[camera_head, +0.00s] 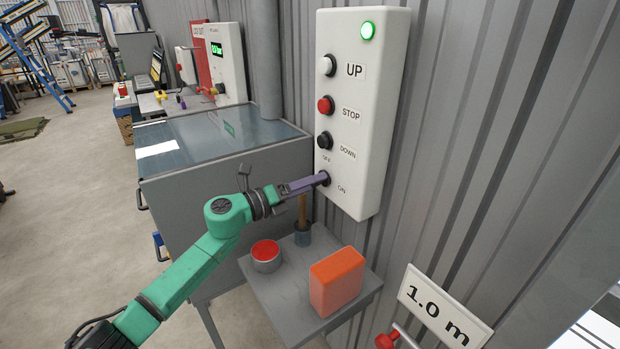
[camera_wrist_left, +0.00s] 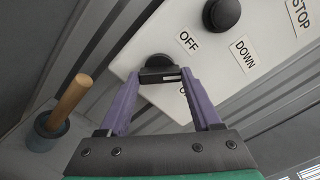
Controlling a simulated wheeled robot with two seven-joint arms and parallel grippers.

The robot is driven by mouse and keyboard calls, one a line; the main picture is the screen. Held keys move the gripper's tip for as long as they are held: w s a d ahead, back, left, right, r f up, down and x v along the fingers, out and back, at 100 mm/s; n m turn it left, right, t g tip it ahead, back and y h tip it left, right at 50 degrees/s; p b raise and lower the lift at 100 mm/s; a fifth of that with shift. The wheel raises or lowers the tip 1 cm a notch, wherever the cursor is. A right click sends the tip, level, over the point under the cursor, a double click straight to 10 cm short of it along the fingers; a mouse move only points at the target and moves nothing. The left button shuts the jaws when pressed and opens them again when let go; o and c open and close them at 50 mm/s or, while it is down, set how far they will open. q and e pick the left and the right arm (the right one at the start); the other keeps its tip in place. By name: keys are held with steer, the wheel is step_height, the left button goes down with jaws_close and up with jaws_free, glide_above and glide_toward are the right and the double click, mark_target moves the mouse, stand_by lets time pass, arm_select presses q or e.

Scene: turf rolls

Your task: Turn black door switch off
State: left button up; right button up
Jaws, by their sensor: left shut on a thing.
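A white control box (camera_head: 363,100) hangs on the ribbed wall, with UP, STOP and DOWN buttons and a lit green lamp (camera_head: 368,30). The black door switch (camera_head: 324,178) sits low on the box, between the OFF and ON labels. In the left wrist view, the switch (camera_wrist_left: 158,62) shows at my fingertips, partly hidden by them. My left gripper (camera_head: 322,179) has its purple fingers shut on the switch. It also shows in the left wrist view (camera_wrist_left: 160,76), just below the OFF label (camera_wrist_left: 188,41). My right gripper is not in view.
A small grey table (camera_head: 283,302) below holds a red-topped can (camera_head: 266,256), an orange block (camera_head: 337,281) and a pot with a wooden handle (camera_head: 303,235). A grey cabinet (camera_head: 230,172) stands behind my left arm. A "1.0 m" sign (camera_head: 440,307) is at lower right.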

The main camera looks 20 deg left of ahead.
arm_select(q)
steer(key=shift+r+n+p, duration=0.1)
steer(key=shift+n+p, duration=2.25)
steer(key=shift+n, duration=1.55)
steer(key=o, duration=1.4)
steer(key=shift+a, duration=0.1)
